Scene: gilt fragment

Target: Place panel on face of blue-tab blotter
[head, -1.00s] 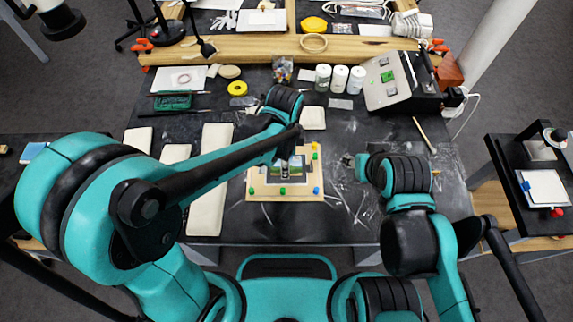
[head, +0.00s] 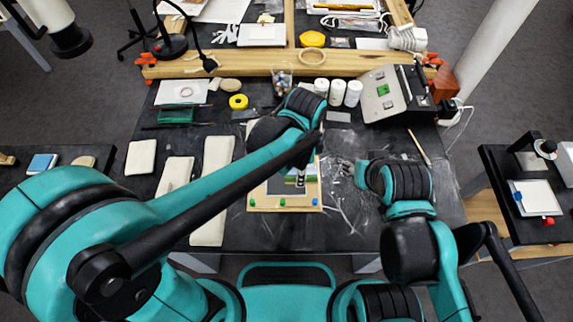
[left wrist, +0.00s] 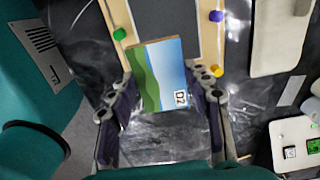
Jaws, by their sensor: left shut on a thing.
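My left gripper (left wrist: 162,88) is shut on the panel (left wrist: 158,65), a small board painted with green hills and blue sky and marked D2. The panel is over the wooden frame board (left wrist: 209,45) with coloured knobs; its height above it is hard to judge. In the head view the panel (head: 298,178) is partly hidden by my left arm. My right gripper (head: 347,166) is right of the board, small and unclear, apart from the panel. A white pad (head: 545,188) with a blue tab (head: 525,186) lies on the right side table; I cannot tell whether it is the blotter.
Several cream pads (head: 212,190) lie left of the board. White jars (head: 337,91) and a grey device (head: 392,94) stand at the back. A brush (head: 419,147) lies at right. A blue block (head: 43,163) is on the left side table.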

